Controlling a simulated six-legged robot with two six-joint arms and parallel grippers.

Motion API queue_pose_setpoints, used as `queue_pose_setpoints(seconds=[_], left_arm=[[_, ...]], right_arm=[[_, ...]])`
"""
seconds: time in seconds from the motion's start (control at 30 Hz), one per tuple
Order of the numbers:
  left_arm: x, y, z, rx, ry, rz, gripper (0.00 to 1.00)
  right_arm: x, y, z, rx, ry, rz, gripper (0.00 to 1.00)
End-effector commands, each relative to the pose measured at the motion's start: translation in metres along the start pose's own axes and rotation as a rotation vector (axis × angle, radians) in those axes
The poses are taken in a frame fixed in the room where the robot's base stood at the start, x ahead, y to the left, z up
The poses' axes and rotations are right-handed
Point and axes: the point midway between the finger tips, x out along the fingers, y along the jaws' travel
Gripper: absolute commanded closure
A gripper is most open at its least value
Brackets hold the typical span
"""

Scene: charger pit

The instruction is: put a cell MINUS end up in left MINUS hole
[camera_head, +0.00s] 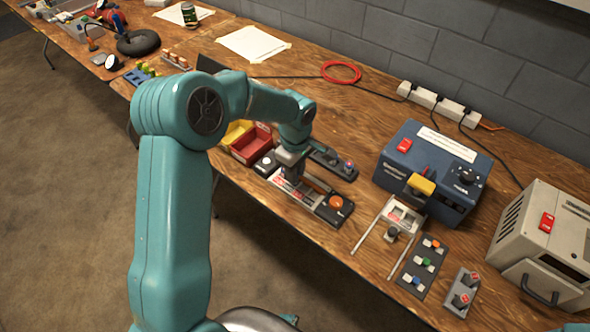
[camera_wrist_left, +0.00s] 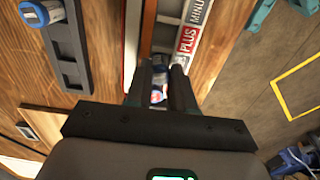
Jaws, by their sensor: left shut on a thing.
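My left gripper (camera_head: 291,180) is over the charger strip (camera_head: 305,194) on the bench. In the left wrist view the fingers (camera_wrist_left: 160,88) are shut on a blue cell (camera_wrist_left: 158,92) with a white and red part. I cannot tell which end of it is up, or whether it is inside a hole. A label strip (camera_wrist_left: 188,40) reading PLUS and MINUS lies just beyond the fingertips. Another blue cell (camera_wrist_left: 40,12) is at the dark rack (camera_wrist_left: 68,45), left in the wrist view.
Red (camera_head: 250,145) and yellow (camera_head: 236,132) bins stand left of the gripper. An orange button (camera_head: 336,202) is just right of it. A blue box (camera_head: 430,168) and a beige box (camera_head: 546,240) stand farther right. Bare wood lies behind the rack.

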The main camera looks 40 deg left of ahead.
Motion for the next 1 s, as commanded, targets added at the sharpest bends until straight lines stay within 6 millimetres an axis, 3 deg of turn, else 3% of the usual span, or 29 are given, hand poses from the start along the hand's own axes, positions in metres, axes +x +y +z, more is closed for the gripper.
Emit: queue_pose_setpoints(seconds=[1.0], left_arm=[[0.0046,0.0001,0.0004,0.0,0.0,0.0,1.0]], right_arm=[[0.0065,0.0024,-0.0001,0.0,0.0,0.0,0.57]])
